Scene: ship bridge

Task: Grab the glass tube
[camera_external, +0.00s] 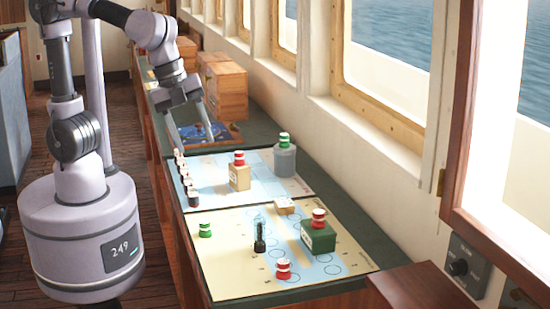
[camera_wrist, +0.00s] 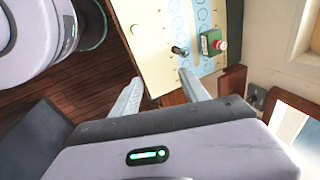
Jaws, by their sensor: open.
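A small dark green tube (camera_external: 260,238), which looks like the glass tube, stands upright on the near cream chart (camera_external: 235,270) of the counter. It also shows in the wrist view (camera_wrist: 180,51), beyond my fingertips. My gripper (camera_external: 197,140) is open and empty, over the far part of the counter, well behind and left of the tube. In the wrist view, my two fingers (camera_wrist: 160,77) are spread wide with nothing between them.
A green box (camera_external: 318,239) topped by a red-and-white piece stands right of the tube.

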